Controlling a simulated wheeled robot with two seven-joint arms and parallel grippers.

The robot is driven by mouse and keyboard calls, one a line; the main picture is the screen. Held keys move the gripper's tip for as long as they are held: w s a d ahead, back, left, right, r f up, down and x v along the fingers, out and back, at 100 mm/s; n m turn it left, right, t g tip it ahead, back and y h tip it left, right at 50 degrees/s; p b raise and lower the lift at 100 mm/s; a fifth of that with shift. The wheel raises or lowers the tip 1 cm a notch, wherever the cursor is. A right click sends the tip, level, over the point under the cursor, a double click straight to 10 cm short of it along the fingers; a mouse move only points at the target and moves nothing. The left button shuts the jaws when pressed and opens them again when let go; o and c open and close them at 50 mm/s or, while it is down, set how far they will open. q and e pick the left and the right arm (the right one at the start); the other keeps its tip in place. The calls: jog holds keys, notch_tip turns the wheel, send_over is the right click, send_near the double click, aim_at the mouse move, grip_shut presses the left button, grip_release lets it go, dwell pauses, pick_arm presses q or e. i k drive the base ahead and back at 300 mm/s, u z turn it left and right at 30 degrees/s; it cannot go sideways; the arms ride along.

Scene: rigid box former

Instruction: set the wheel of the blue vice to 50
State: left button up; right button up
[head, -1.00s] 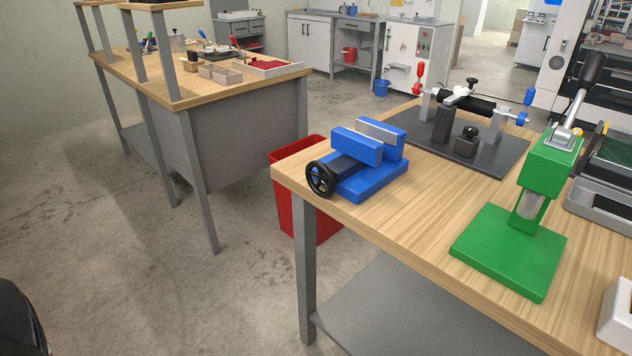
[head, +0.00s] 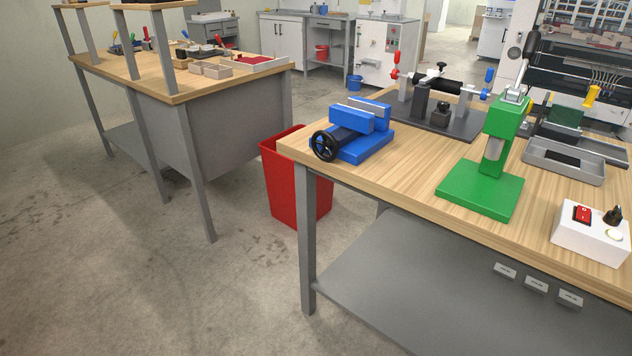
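The blue vice (head: 366,147) stands on the left corner of the wooden workbench (head: 400,185). Its black spoked wheel (head: 325,146) is on the vice's left side, facing the bench's left edge. A gap shows between the two blue jaws. Any scale or number on the wheel is too small to read. Neither of my grippers is in view, and nothing touches the vice or its wheel.
A green press (head: 480,190) stands right of the vice, with a dark fixture plate (head: 455,126) behind. A white switch box (head: 590,230) is at the right. A red bin (head: 297,182) stands by the bench's left end. Floor at the left is clear.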

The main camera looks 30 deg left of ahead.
aim_at(327, 144)
jog(key=z, duration=0.25)
jog(key=k, duration=0.45)
jog(key=u, duration=1.5)
jog(key=i, duration=0.9)
